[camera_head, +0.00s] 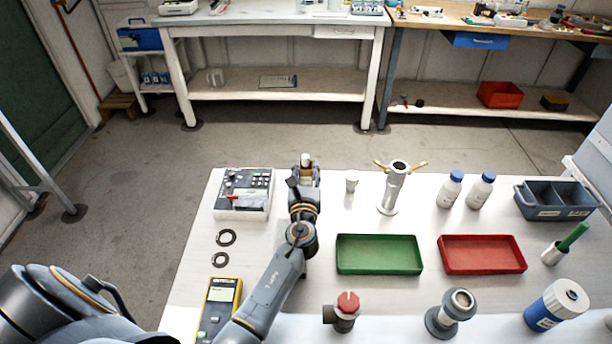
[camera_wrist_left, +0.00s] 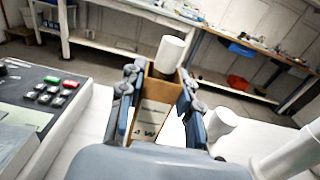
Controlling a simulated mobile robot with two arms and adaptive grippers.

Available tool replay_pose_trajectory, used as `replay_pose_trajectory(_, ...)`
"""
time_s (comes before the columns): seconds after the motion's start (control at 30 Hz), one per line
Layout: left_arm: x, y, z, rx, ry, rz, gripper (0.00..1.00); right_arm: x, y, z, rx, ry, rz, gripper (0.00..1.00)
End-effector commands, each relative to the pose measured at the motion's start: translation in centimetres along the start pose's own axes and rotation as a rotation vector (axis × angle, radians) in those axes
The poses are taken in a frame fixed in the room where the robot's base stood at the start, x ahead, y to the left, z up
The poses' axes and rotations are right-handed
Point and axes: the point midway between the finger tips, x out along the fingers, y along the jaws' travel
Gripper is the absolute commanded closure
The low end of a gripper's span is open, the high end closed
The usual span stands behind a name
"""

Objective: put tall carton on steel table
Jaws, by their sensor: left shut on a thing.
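The tall carton (camera_wrist_left: 150,122) is a narrow brown box with a printed pale label and an open top. A white cylinder (camera_wrist_left: 170,55) sticks up out of it. My left gripper (camera_wrist_left: 157,105) is shut on the carton, one finger on each side. In the head view my left gripper (camera_head: 303,176) is at the far edge of the pale worktable (camera_head: 330,301) and hides most of the carton; only a light tip shows. I cannot tell whether the carton's base touches the table. My right gripper is not in view.
A control box (camera_head: 244,194) stands left of the gripper, a small white cup (camera_head: 352,182) and a steel stand (camera_head: 391,190) to its right. Green tray (camera_head: 379,270) and red tray (camera_head: 482,270) lie nearer. Behind, across open floor, are a white bench (camera_head: 270,28) and a wood-topped bench (camera_head: 455,20).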

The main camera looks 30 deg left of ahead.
Motion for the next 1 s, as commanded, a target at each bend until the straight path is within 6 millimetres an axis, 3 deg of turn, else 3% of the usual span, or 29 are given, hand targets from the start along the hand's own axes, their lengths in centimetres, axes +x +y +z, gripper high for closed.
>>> replay_pose_trajectory(0.33,0.0,0.0,-0.3,0.001,-0.001,0.0,1.0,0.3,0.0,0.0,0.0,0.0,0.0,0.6)
replay_pose_trajectory(0.37,0.0,0.0,-0.2,0.001,0.0,0.0,0.61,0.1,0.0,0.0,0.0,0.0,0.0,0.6)
replay_pose_trajectory(0.43,0.0,0.0,-0.2,0.001,0.0,0.0,0.46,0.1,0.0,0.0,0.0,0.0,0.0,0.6)
replay_pose_trajectory(0.47,0.0,0.0,-0.2,0.001,0.0,0.0,0.44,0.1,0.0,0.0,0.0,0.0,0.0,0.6)
replay_pose_trajectory(0.83,0.0,0.0,0.4,0.0,-0.001,0.0,0.44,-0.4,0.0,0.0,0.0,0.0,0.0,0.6)
replay_pose_trajectory(1.0,-2.8,0.0,0.0,0.0,0.001,-0.001,0.44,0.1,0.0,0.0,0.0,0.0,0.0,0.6)
